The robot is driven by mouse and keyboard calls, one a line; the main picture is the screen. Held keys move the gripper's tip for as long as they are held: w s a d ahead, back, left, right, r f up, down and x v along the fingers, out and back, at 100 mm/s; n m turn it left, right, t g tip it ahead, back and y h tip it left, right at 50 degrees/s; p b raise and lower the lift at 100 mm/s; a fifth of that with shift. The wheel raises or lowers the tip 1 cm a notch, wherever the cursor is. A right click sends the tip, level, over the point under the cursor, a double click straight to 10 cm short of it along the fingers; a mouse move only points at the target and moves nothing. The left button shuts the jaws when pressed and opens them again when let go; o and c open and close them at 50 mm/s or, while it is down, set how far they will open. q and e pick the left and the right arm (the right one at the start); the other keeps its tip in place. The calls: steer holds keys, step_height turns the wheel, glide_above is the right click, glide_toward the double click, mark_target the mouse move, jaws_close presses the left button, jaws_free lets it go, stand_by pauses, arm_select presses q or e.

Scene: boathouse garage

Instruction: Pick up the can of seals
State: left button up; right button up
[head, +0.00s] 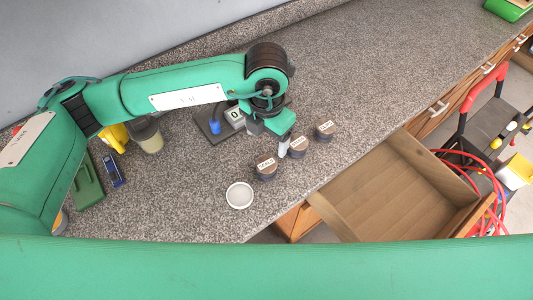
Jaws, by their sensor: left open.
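Three small dark cans with pale labels stand in a slanting row on the speckled counter (350,90): a near can (266,174), a middle can (299,152) and a far can (325,136). The label words are too small to read, so I cannot tell which is the can of seals. My left gripper (283,150) points down beside the middle can, between it and the near can. It is open, with nothing seen between its fingers. Whether it touches a can is unclear. My right gripper is out of view.
A white round dish (239,195) lies near the counter's front edge. An open empty wooden drawer (390,190) juts out below. A jar (148,136), a blue item (215,127) and a green case (87,182) stand left.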

arm_select(q)
steer(key=p, duration=0.2)
glide_above(267, 163)
step_height(267, 163, down, 5)
steer(key=shift+a+r, duration=0.1)
step_height(267, 163, down, 2)
steer(key=shift+w+f, duration=0.1)
steer(key=shift+f+p, duration=0.25)
steer(key=shift+p, duration=0.1)
step_height(267, 163, down, 4)
steer(key=shift+p, duration=1.15)
steer(key=shift+f, duration=0.3)
steer(key=c, duration=1.2)
steer(key=shift+o, duration=0.2)
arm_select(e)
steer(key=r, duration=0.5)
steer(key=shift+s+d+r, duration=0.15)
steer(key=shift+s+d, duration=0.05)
arm_select(q)
steer(key=shift+r, duration=0.1)
